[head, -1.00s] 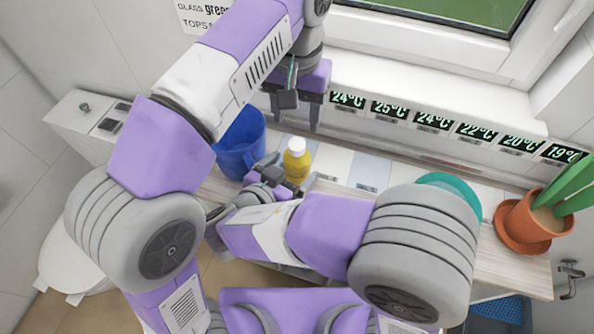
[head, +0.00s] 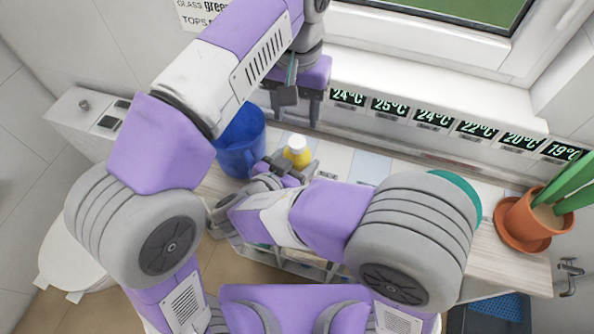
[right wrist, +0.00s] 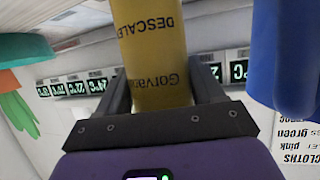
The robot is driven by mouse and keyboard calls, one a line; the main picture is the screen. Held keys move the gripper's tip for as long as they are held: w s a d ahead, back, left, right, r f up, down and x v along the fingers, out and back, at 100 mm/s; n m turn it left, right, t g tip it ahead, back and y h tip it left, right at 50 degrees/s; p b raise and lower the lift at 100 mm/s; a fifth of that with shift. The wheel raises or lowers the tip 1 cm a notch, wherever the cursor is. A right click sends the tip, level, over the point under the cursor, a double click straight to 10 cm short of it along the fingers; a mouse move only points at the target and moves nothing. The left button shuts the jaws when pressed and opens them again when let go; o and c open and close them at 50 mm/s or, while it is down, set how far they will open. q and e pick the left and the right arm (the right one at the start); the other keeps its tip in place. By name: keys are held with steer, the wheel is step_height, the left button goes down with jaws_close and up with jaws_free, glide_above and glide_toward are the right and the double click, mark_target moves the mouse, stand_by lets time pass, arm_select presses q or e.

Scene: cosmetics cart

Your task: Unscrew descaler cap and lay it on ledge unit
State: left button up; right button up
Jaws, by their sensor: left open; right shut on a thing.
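The yellow descaler bottle (head: 297,158) with its white cap (head: 296,142) is in the middle of the head view, right of the blue bucket. The cap is on the bottle. My right gripper (head: 287,171) is shut on the bottle's body from the near side. In the right wrist view the bottle (right wrist: 150,45), with its DESCALER lettering, is between the fingers; its cap is out of that view. My left gripper (head: 300,106) is open and empty, fingers down, behind and above the cap. A white ledge (head: 425,93) with a row of temperature displays runs under the window.
A blue bucket (head: 240,150) stands close left of the bottle; it also shows in the right wrist view (right wrist: 285,60). A teal round object (head: 462,190) is partly hidden by my right arm. A potted plant (head: 530,220) stands at the right end of the wooden top.

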mark_target(297, 141)
steer(key=shift+c, duration=1.1)
arm_select(q)
steer(key=shift+c, duration=1)
arm_select(e)
jaws_close()
arm_select(q)
steer(key=m, duration=0.6)
steer(key=shift+f+m, duration=0.25)
steer(key=shift+m, duration=0.15)
steer(key=m, duration=0.6)
steer(key=shift+d+f, duration=0.1)
steer(key=m, duration=1)
steer(key=shift+r, duration=0.2)
steer(key=m, duration=0.4)
steer(key=shift+r, duration=0.15)
steer(key=shift+f, duration=4)
